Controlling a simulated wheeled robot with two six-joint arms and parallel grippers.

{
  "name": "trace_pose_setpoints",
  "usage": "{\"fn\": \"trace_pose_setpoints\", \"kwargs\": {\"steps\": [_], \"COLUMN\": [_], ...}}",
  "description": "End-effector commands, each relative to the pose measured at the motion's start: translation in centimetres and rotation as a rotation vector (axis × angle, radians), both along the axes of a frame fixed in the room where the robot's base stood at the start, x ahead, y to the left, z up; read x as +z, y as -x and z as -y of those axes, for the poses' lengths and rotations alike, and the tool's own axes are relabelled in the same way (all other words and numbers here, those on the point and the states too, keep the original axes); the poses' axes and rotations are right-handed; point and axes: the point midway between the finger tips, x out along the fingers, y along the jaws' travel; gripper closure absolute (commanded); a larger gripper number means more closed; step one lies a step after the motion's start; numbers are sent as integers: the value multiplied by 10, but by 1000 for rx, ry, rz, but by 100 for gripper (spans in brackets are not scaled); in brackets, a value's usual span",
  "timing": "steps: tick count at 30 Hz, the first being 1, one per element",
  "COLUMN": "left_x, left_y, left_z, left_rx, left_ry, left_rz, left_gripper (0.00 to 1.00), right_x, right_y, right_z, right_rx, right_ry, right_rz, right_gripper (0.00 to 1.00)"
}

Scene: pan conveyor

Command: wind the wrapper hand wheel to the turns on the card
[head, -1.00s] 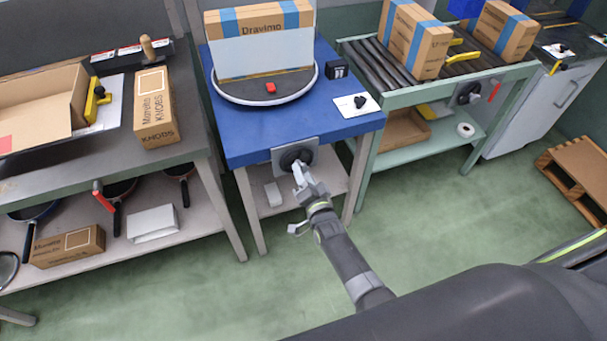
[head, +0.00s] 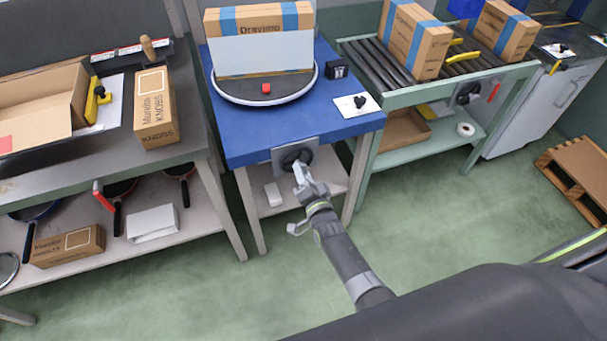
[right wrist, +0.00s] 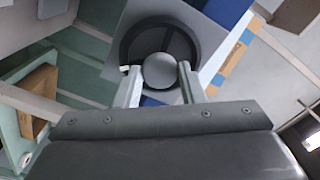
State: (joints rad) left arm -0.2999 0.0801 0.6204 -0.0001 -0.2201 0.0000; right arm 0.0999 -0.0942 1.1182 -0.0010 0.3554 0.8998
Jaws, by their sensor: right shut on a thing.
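The wrapper hand wheel (head: 294,156) is a dark round wheel on a grey plate at the front of the blue wrapper table (head: 240,147). My right gripper (head: 301,177) is at the wheel. In the right wrist view its fingers (right wrist: 158,82) are shut on the wheel's round grey knob (right wrist: 160,70), with the dark rim (right wrist: 128,45) behind. On top, a black turntable (head: 222,92) bears a Dravimo carton (head: 228,22) with blue bands and a pale wrap around its lower part. A red block (head: 266,88) sits at the turntable's front. A small black counter (head: 336,69) is too small to read.
A white plate with a black knob (head: 356,103) lies at the table's right corner. A roller conveyor (head: 368,63) with cartons stands to the right. A grey bench (head: 100,165) with a Knobs box (head: 155,108) stands to the left. The green floor in front is clear.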

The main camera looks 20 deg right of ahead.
Motion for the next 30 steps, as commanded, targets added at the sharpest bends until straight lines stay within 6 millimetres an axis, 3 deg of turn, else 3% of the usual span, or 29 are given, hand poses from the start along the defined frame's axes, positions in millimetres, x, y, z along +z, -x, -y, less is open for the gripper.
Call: {"fn": "trace_pose_setpoints", "kwargs": {"steps": [14,15,19,30], "left_x": [0,0,0,1], "left_y": [0,0,0,0], "left_z": [0,0,0,0], "left_rx": [0,0,0,0], "left_ry": [0,0,0,0], "left_rz": [0,0,0,0], "left_gripper": [44,44,44,44], "right_x": [0,0,0,0], "right_y": [0,0,0,4], "right_z": [0,0,0,0], "right_rx": [1,1,1,-1], "right_ry": [-12,-12,-11,-12], "right_rz": [0,0,0,-1], "right_gripper": [87,60,43,42]}}
